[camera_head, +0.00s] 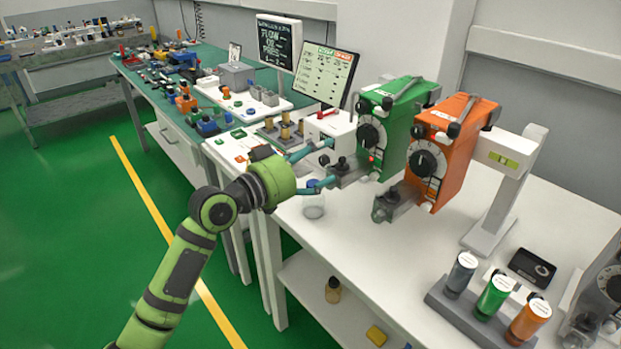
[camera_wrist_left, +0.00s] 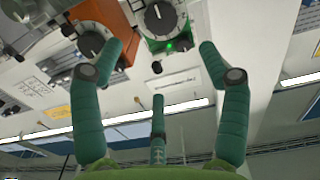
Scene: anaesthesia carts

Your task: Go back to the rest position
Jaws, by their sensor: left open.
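My left gripper (camera_head: 322,165) reaches in from the left over the white bench, in front of the green vaporizer (camera_head: 388,125). Its teal fingers are spread apart, with nothing seen between them. The left wrist view also shows the open fingers (camera_wrist_left: 160,75), with the green vaporizer (camera_wrist_left: 175,22) and the orange vaporizer (camera_wrist_left: 97,22) beyond them, tilted in that picture. A clear bottle with a blue cap (camera_head: 313,202) stands on the bench just below the gripper. The orange vaporizer (camera_head: 447,150) stands to the right of the green one. My right gripper is in neither view.
A rack (camera_head: 465,312) with grey, green and orange-labelled bottles stands at the right. Two display boards (camera_head: 325,72) stand behind. A cluttered green-topped bench (camera_head: 150,85) lies at the back left. Green floor is open at left.

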